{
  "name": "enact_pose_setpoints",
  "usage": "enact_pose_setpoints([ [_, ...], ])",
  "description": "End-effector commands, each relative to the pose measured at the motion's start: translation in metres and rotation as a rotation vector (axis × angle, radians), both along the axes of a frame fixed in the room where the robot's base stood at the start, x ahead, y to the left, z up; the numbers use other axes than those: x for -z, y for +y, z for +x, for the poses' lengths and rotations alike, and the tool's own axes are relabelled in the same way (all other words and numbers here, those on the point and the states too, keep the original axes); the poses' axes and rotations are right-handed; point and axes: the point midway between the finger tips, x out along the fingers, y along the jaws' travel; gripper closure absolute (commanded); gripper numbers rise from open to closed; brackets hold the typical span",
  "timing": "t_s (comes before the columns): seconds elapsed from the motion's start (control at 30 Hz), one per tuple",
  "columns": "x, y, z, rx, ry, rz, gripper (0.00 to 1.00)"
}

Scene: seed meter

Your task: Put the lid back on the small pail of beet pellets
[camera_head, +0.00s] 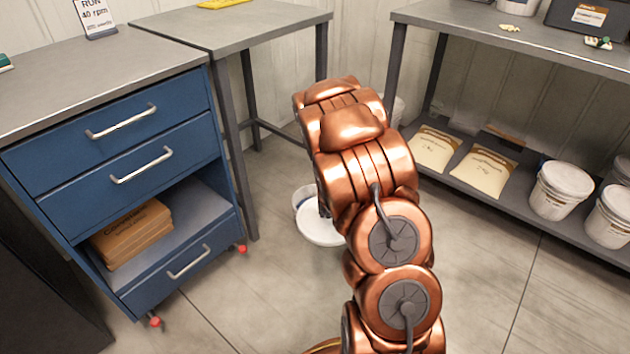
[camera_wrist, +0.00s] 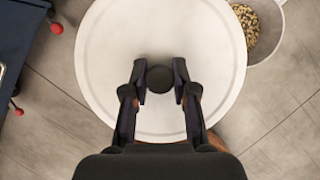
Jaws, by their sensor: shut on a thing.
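The lid (camera_wrist: 110,50) is a round white disc with a dark round knob (camera_wrist: 160,79) at its middle. My gripper (camera_wrist: 160,82) is shut on the knob, with one finger on each side. In the head view the lid (camera_head: 320,231) shows as a white disc low over the floor, partly behind my arm. The small pail (camera_wrist: 280,38) is at the upper right of the wrist view, with tan pellets (camera_wrist: 248,26) inside. The lid overlaps part of its opening. In the head view the pail (camera_head: 302,195) is mostly hidden behind the lid and my arm.
A blue drawer cabinet (camera_head: 130,150) with red-wheeled casters stands at left. A grey table (camera_head: 215,30) stands behind. A shelf unit at right holds paper bags (camera_head: 483,170) and white buckets (camera_head: 560,190). The floor (camera_head: 480,290) at front right is clear.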

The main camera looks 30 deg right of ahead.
Motion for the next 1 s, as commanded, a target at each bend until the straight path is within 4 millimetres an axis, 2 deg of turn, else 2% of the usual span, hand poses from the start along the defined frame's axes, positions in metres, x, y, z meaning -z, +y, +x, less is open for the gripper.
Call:
enact_pose_setpoints([
  [0.03,0.005,-0.008,-0.003,-0.021,0.004,-0.004,1.0],
  [0.17,0.017,-0.018,-0.007,-0.096,0.001,-0.001,1.0],
  [0.67,0.094,-0.089,-0.03,-0.557,-0.003,0.004,1.0],
  [1.0,0.121,-0.115,-0.038,-0.74,-0.002,0.002,1.0],
])
